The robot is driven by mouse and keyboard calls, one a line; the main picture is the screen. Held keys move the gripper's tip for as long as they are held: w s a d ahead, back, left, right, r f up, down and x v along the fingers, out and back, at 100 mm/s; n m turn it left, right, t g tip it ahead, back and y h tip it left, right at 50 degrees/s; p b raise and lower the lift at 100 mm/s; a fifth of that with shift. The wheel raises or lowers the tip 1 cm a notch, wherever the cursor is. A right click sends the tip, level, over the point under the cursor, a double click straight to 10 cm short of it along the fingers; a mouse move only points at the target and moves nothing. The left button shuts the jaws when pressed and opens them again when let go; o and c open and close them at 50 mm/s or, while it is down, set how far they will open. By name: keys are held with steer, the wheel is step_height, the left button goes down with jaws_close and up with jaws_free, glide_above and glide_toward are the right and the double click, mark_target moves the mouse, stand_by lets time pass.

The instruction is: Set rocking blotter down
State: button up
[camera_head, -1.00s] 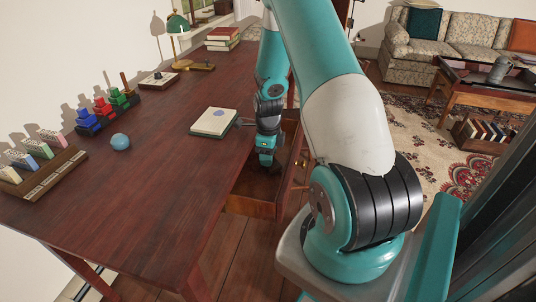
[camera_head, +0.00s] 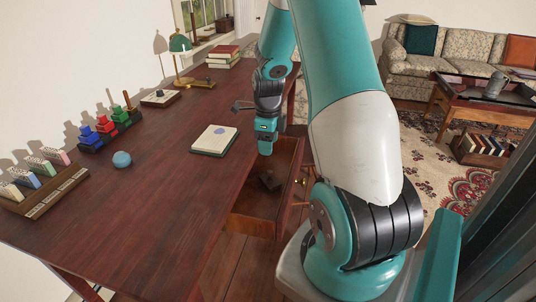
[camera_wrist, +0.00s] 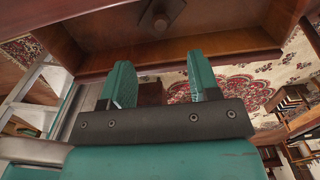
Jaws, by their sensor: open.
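A dark rocking blotter (camera_head: 270,181) lies inside the open desk drawer (camera_head: 250,212). In the wrist view the blotter with its round knob (camera_wrist: 160,20) shows at the top, beyond my fingertips and inside the drawer's wooden edge. My gripper (camera_head: 265,150) is above the drawer, apart from the blotter. In the wrist view my gripper (camera_wrist: 161,75) has its two teal fingers spread with nothing between them.
A notepad (camera_head: 214,140) lies on the desk beside the drawer. The desk's middle is clear.

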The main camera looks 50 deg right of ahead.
steer(key=a+r+n+t+y, duration=0.1)
steer(key=a+r+n, duration=0.4)
steer(key=a+n, duration=0.4)
steer(key=a+r+n+y, duration=0.1)
steer(key=a+r+n, duration=0.5)
steer(key=a, duration=0.5)
steer(key=s+a+r+n+y, duration=0.1)
steer(key=s+a+r+n, duration=0.2)
steer(key=s+a+n, duration=0.4)
steer(key=s+a+r+n+g+y, duration=0.1)
steer(key=s+a+r+n, duration=0.2)
steer(key=s+a+n, duration=0.5)
steer(key=a+n, duration=0.3)
steer(key=n, duration=0.5)
steer(key=shift+s+a+n, duration=0.2)
steer(key=shift+s+n, duration=0.1)
steer(key=shift+n, duration=0.1)
steer(key=shift+r, duration=0.1)
